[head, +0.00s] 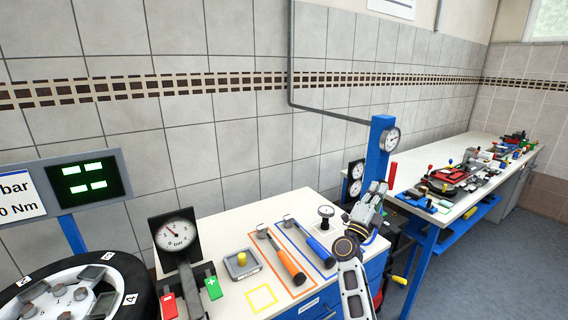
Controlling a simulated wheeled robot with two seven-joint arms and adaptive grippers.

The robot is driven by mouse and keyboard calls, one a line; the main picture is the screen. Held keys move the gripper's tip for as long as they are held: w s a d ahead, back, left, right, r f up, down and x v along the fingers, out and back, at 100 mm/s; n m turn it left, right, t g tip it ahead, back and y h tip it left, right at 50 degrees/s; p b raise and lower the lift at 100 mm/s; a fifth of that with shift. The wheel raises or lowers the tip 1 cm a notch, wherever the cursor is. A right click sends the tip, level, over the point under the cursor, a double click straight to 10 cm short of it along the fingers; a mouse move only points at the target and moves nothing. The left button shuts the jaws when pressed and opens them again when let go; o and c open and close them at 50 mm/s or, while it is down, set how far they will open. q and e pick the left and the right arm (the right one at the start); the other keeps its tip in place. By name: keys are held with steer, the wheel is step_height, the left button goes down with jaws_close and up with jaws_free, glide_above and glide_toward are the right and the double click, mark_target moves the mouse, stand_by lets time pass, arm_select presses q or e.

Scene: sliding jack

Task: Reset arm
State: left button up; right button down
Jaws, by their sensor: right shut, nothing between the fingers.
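My right arm comes in from the bottom, right of centre. My right gripper (376,192) points up and away, over the right end of the white-topped cabinet (225,222). Its fingers are together with nothing held between them. It looks apart from the tools on the cabinet top, though its height above the surface is hard to judge. A red upright piece (392,175) shows just beside the fingertips; I cannot tell what it belongs to. My left gripper is out of view. No sliding jack can be clearly made out.
A pressure gauge (176,235) and a wheel (75,292) stand left. A blue post (379,145) rises behind my gripper. A cluttered workbench (465,150) is right; floor beyond is clear.

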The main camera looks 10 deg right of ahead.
steer(key=s+a+f+n+t+y, duration=0.1)
steer(key=a+f+n+t+y, duration=0.1)
steer(key=a+f+n+y, duration=0.5)
steer(key=s+a+f+n+t+y, duration=0.15)
steer(key=a+f+n+y, duration=0.25)
steer(key=a+n+y, duration=0.65)
steer(key=s+a+f+n+g+y, duration=0.3)
steer(key=s+f+n+g+y, duration=0.25)
steer(key=s+f+n, duration=0.4)
steer(key=s+d+f+g+h, duration=0.15)
steer(key=s+f+g, duration=0.4)
steer(key=s, duration=0.65)
steer(key=s+d+f+g+h, duration=0.1)
steer(key=s+f+g+h, duration=0.35)
steer(key=s, duration=0.65)
steer(key=s+f+n+g+y, duration=0.1)
steer(key=s+f+g+y, duration=0.15)
steer(key=f, duration=3.25)
steer(key=s+d+f, duration=0.2)
steer(key=s+f, duration=0.8)
steer(key=s, duration=0.1)
steer(key=s+d+f, duration=0.2)
steer(key=s+f, duration=0.8)
steer(key=s, duration=0.2)
steer(key=shift+g+h, duration=0.35)
steer(key=shift+h, duration=0.1)
